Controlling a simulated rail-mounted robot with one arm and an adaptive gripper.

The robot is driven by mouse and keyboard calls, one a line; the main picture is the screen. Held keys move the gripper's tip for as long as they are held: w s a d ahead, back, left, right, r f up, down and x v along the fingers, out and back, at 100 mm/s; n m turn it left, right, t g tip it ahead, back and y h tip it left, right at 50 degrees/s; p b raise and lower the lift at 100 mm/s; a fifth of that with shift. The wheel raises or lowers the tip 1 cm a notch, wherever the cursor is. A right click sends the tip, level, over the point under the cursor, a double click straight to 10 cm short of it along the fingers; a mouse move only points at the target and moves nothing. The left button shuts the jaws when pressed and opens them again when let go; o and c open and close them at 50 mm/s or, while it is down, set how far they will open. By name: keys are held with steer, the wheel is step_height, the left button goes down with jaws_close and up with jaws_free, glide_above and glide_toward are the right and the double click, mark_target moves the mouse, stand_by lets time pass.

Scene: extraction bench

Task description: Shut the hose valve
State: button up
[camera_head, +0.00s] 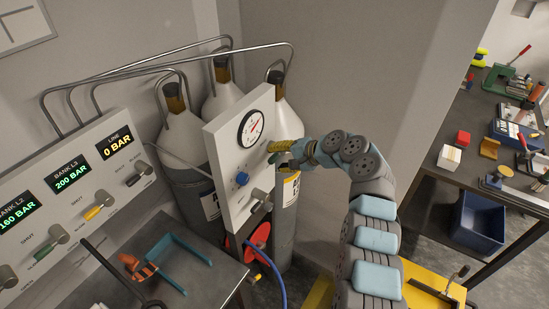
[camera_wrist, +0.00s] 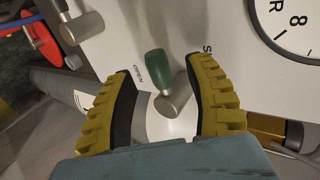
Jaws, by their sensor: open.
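A valve lever with a green grip (camera_wrist: 158,62) and a metal stem stands out from the white gauge panel (camera_head: 228,133) in the wrist view. The label OPEN is to the left of the grip, and a label starting with S is to its right, partly hidden by a finger. The grip lies nearer OPEN. My gripper (camera_wrist: 160,70) is open, with one yellow finger on each side of the lever. Contact is not clear. In the head view, my gripper (camera_head: 280,150) is at the panel's right edge and hides this lever.
On the same panel are a round gauge (camera_head: 251,127), a blue knob (camera_head: 241,179) and a grey metal fitting (camera_head: 262,196). A red hose reel (camera_head: 259,238) is below. Gas cylinders stand behind. A bank panel (camera_head: 75,190) with several levers is at left.

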steer(key=v, duration=0.9)
steer(key=shift+d, duration=0.2)
steer(key=shift+s+r, duration=0.1)
